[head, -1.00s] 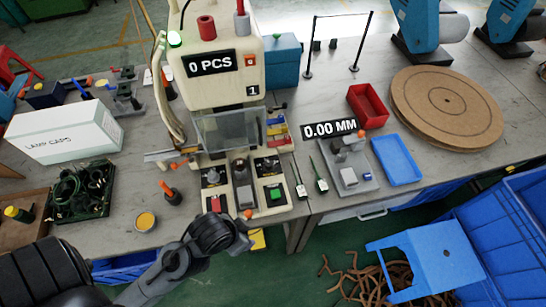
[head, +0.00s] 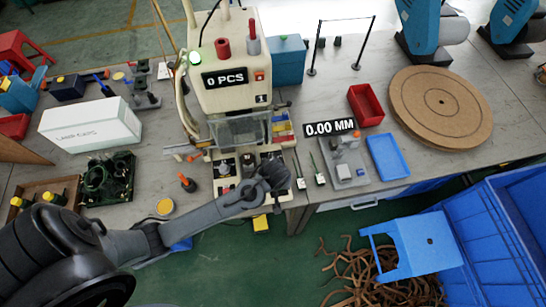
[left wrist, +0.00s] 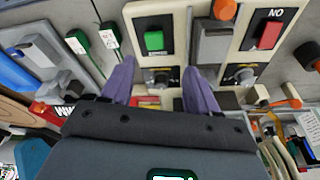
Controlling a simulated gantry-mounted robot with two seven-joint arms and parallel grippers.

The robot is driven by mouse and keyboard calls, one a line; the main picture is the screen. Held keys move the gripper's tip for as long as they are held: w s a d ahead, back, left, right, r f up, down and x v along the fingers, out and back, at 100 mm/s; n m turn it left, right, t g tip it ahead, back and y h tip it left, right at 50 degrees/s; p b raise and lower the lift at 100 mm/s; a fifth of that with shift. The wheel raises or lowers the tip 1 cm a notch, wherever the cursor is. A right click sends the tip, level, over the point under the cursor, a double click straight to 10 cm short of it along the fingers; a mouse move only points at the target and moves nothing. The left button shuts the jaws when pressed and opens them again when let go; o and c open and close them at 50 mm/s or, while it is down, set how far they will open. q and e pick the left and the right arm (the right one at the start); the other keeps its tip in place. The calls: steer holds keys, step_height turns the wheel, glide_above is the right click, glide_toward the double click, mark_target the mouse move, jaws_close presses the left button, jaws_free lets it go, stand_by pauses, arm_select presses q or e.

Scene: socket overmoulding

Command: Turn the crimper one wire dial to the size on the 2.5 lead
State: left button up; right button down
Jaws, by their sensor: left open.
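The crimper (head: 226,95) is a cream machine at the table's middle, with a "0 PCS" display. In the left wrist view, its front panel shows a green button (left wrist: 154,40), a red button (left wrist: 270,35) and two small dials, one on the left (left wrist: 162,77) and one on the right (left wrist: 243,76). Their markings are unreadable. My left gripper (left wrist: 159,68) is open, its two purple fingers apart on either side of the left dial; contact cannot be told. In the head view my left wrist (head: 272,174) covers part of the panel. Two tagged leads (head: 299,183) lie right of the crimper; their print is illegible. My right gripper is out of view.
A grey gauge with a "0.00 MM" display (head: 330,127) stands right of the leads, beside a blue tray (head: 387,158) and a red bin (head: 365,104). An orange-topped tool (head: 187,183) and a yellow-filled dish (head: 164,207) stand left of the panel.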

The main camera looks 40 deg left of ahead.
mark_target(273, 158)
arm_select(q)
steer(key=w+a+f+n+y, duration=0.1)
steer(key=w+a+n+y, duration=0.1)
steer(key=w+a+n, duration=0.6)
steer(key=f, duration=0.3)
steer(key=w+a+f+m+b, duration=0.1)
steer(key=f, duration=0.2)
steer(key=w+a+f+m, duration=0.1)
steer(key=f, duration=0.2)
steer(key=shift+w+f+g+b, duration=0.1)
steer(key=shift+w+g+b, duration=0.05)
steer(key=shift+g+b, duration=0.15)
